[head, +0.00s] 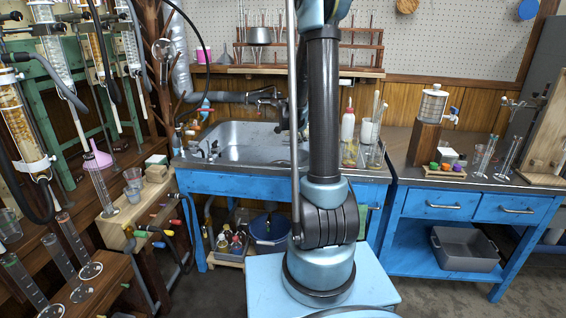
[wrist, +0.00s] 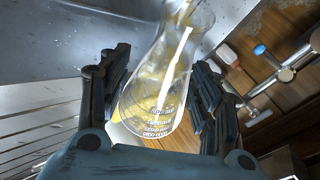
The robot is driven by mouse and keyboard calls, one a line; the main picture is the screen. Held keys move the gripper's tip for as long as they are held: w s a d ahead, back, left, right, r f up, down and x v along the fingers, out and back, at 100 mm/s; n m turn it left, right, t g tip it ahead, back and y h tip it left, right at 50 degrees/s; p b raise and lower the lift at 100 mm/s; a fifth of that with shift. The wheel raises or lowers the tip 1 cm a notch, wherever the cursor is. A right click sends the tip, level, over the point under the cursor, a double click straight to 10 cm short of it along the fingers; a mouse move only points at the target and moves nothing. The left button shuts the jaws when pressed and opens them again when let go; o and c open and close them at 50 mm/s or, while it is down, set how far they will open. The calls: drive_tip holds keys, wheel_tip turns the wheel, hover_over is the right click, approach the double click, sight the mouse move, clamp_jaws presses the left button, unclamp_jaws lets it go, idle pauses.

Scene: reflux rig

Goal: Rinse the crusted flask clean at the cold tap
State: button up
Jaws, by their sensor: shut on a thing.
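My gripper (wrist: 165,62) is shut on a glass flask (wrist: 158,88), with one finger on each side of its body. The flask is clear, with white graduation marks and yellowish crust inside. Its neck runs to the top of the wrist view, where the mouth is cut off. In the wrist view a blue-capped tap fitting (wrist: 262,50) is on the wall pipe to the right. The metal sink (head: 238,145) is behind my arm in the head view, with a blue knob (head: 206,103) above its left side. The flask cannot be made out in the head view.
A bottle (head: 348,124) and glassware stand right of the sink. A crowded glassware rack (head: 85,120) is at the left. A grey bin (head: 465,249) sits on the right bench's lower shelf. A blue bucket (head: 269,229) is under the sink.

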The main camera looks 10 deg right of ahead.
drive_tip(key=shift+a+f+n+t+h, duration=0.15)
drive_tip(key=shift+a+n+t+h, duration=0.15)
drive_tip(key=shift+h, duration=0.3)
drive_tip(key=shift+a+f+n+t+h, duration=0.15)
drive_tip(key=shift+n+t+h, duration=0.2)
drive_tip(key=shift+h, duration=0.25)
idle(4.0)
drive_tip(key=shift+s+a+r+h, duration=0.1)
drive_tip(key=shift+a+r+h, duration=0.05)
drive_tip(key=shift+r+h, duration=0.2)
idle(1.0)
drive_tip(key=shift+f, duration=0.1)
drive_tip(key=shift+d+f, duration=0.2)
drive_tip(key=shift+d, duration=0.1)
drive_tip(key=shift+d+r+m+g+y, duration=0.1)
drive_tip(key=shift+m+g+y, duration=0.25)
drive_tip(key=shift+y, duration=0.6)
drive_tip(key=shift+d, duration=0.1)
